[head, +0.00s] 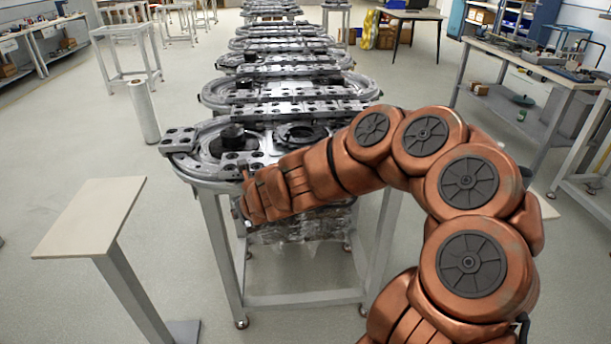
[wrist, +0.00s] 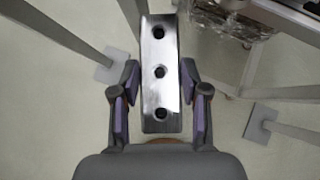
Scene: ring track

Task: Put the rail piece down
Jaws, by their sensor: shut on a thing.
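The rail piece (wrist: 160,50) is a shiny metal bar with three dark holes in a row. In the wrist view it lies lengthwise between the fingers of my gripper (wrist: 159,85), which is shut on it at its sides. It hangs over the floor, apart from any surface in that view. In the head view my gripper (head: 246,204) is at the near left corner of the ring track table, beside its edge. I cannot make out the rail piece clearly there.
The ring track (head: 192,172) with curved rails and a black cylinder (head: 233,137) covers the near table; more tracks stand behind. A beige-topped stand (head: 97,212) is at the left, its visible top bare. A white roll (head: 144,110) stands on the floor. A workbench (head: 540,75) is at the right.

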